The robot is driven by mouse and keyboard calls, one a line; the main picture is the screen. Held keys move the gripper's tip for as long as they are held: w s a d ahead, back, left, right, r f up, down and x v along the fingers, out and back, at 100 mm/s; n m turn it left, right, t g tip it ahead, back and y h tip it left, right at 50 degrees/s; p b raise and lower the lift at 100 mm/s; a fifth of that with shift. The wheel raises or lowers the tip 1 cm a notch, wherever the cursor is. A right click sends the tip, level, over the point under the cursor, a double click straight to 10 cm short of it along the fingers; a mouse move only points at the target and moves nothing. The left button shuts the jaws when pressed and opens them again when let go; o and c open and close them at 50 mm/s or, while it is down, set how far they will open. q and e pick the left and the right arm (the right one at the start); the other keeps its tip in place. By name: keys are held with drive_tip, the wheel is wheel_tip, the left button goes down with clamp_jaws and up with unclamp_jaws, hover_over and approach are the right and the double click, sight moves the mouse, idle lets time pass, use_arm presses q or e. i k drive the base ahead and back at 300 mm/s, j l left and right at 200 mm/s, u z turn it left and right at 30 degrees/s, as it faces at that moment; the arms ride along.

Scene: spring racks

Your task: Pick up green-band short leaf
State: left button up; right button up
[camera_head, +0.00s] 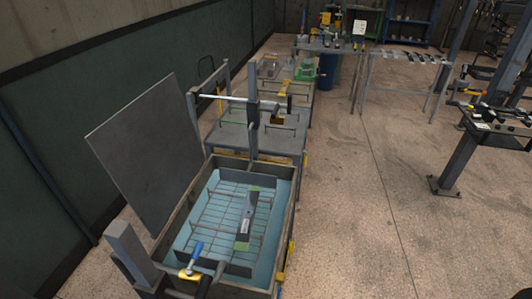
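A short grey leaf (246,218) with green bands near its two ends lies in the wire basket (205,217) inside the open tank (173,229). A small pale label shows on the leaf's face. The leaf runs nearly straight away from me, slightly tilted to the right. Pale blue liquid or lining shows around and under the basket. I cannot tell how deep the leaf sits. Neither of my grippers is in view.
The tank's grey lid (150,150) stands raised at the left. A blue-handled lever (195,254) is at the tank's near edge. A post with a crossbar (252,115) rises at its far edge. Benches run behind. A dark stand (458,160) is at the right; floor between is clear.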

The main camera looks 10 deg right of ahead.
sight(242, 241)
drive_tip(key=z, duration=0.2)
drive_tip(key=i+l+u, duration=0.5)
drive_tip(key=u, duration=0.2)
drive_tip(key=i+l+u, duration=0.15)
drive_tip(key=l+u, duration=0.2)
drive_tip(key=i+l+u, duration=0.15)
drive_tip(key=l+u, duration=0.55)
drive_tip(key=l, duration=0.15)
drive_tip(key=i+l, duration=0.05)
